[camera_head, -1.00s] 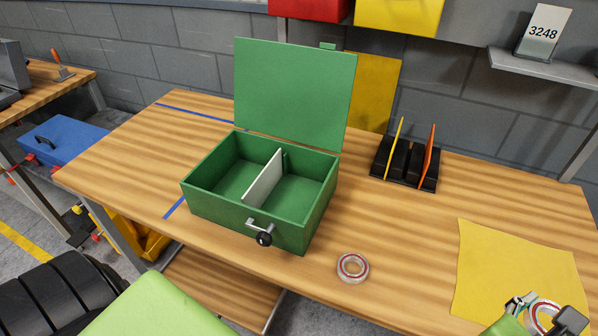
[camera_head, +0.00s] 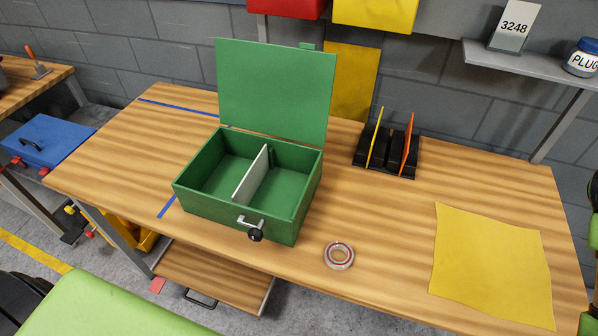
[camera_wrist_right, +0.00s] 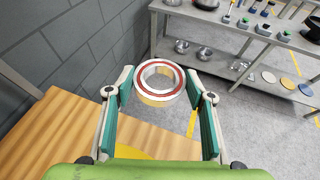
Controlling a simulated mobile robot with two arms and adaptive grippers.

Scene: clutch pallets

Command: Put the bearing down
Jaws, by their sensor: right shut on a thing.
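A ring-shaped bearing (camera_wrist_right: 174,97) with a red band and a metal rim shows in the right wrist view. My right gripper (camera_wrist_right: 160,84) is shut on it, with a finger on either side of the ring. It is held up beyond the table's edge in that view, with floor and wall behind it. A second, similar bearing (camera_head: 339,256) lies flat on the wooden table (camera_head: 400,235) in the head view, in front of the green box and to its right. My right gripper's jaws are outside the head view. My left gripper is in neither current view.
An open green box (camera_head: 230,210) with a white divider (camera_head: 250,176) stands on the table. A black rack (camera_head: 386,152) holds yellow and orange plates. A yellow sheet (camera_head: 490,265) lies bare at the right. Shelves with tools (camera_wrist_right: 265,35) stand beyond in the wrist view.

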